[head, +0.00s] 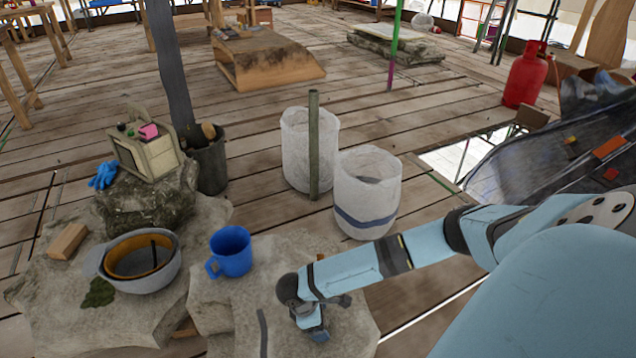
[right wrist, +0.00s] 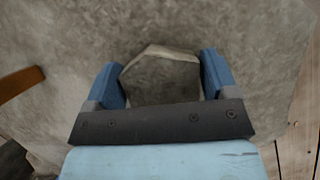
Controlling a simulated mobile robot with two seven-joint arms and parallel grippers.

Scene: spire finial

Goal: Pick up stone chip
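The stone chip (right wrist: 160,78) is a grey-brown, angular piece in the right wrist view, lying between the two blue fingers of my right gripper (right wrist: 162,80). The fingers are spread on either side of it, with little or no gap, and I cannot make out firm contact. Its near side is hidden by the gripper body. In the head view my right gripper (head: 316,330) is low over the front stone slab (head: 235,305), and the chip is not clearly visible there. My left gripper is not in view.
A blue mug (head: 231,252) stands on the slab left of my right gripper. A grey helmet (head: 150,278) and a wooden block (head: 68,241) lie further left. Two white sacks (head: 366,195) (head: 296,150) and a post (head: 313,145) stand behind. A floor opening (head: 455,158) is at right.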

